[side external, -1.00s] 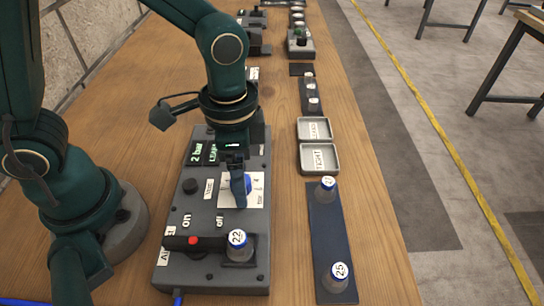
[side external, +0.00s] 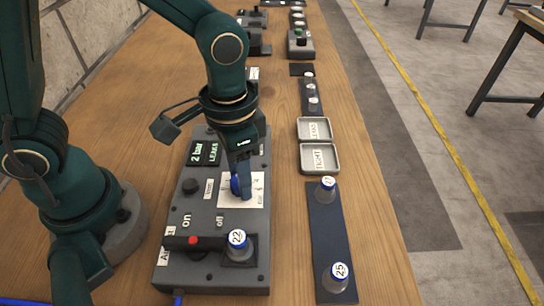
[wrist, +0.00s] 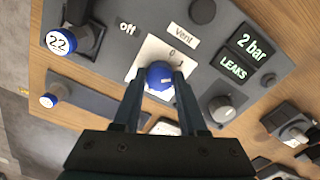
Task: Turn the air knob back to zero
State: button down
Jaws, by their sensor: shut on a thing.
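The blue air knob (side external: 235,186) stands on a white dial card on the grey test box; it also shows in the wrist view (wrist: 159,75). My gripper (side external: 243,190) points down and is shut on the knob, with one finger on each side in the wrist view (wrist: 157,88). A finger hides part of the knob and card in the side view. A "0" shows on the card (wrist: 150,50) beyond the knob. The display (side external: 203,153) reads "2 bar" and "LEAKS".
Vial 22 (side external: 237,244) stands in the box's holder by a lever with a red spot (side external: 193,240). Vials 21 (side external: 327,189) and 25 (side external: 336,277) stand on a dark strip. The LEAKS (side external: 314,130) and TIGHT (side external: 319,158) trays look empty.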

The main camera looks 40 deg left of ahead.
jog(key=n, duration=0.5)
jog(key=shift+n, duration=0.3)
jog(key=n, duration=0.4)
jog(key=shift+n, duration=0.4)
jog(key=shift+c, duration=2.2)
grip_release()
jog(key=shift+r, duration=2.6)
